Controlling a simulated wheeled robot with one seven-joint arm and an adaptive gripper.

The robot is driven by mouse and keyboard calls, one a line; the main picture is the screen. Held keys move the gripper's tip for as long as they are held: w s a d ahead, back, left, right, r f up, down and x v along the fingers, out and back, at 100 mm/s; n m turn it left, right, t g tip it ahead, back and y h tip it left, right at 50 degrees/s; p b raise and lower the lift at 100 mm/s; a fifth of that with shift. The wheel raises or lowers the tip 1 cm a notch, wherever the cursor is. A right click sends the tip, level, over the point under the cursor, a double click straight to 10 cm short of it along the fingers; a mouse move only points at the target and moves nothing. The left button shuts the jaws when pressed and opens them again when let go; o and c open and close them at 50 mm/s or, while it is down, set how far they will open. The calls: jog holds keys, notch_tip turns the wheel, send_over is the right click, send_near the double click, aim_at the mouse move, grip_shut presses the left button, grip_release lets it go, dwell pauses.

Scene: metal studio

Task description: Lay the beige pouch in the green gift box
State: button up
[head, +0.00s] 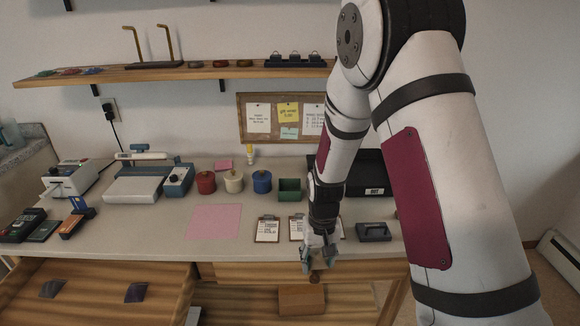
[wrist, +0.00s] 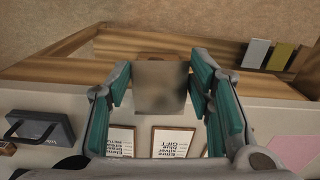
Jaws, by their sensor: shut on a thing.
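My gripper (head: 320,256) hangs over the front edge of the workbench, below the clipboards. In the wrist view its teal-padded fingers (wrist: 160,90) are shut on a flat, greyish-beige piece, the beige pouch (wrist: 160,86). The pouch's far edge points away from the bench; in the head view it is mostly hidden by the fingers. The green gift box (head: 289,189) stands on the bench, behind the clipboards and apart from the gripper, up and left of it in the head view. Its inside is hard to make out.
Clipboards (head: 267,229) and a dark stamp-like block (head: 374,232) lie near the gripper. Red, cream and blue spools (head: 262,182) stand left of the green box. A pink sheet (head: 215,221) lies on the bench. An open drawer (head: 95,275) at front left holds flat dark pieces.

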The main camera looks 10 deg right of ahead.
jog(key=shift+m, duration=0.6)
jog(key=w+r, duration=0.1)
jog(key=r, duration=0.2)
jog(key=w+r, duration=0.1)
jog(key=r, duration=0.2)
jog(key=w+r, duration=0.1)
jog(key=r, duration=0.2)
jog(key=shift+w+a, duration=0.15)
jog(key=shift+w, duration=0.15)
jog(key=shift+s+f, duration=0.15)
jog(key=shift+f, duration=0.1)
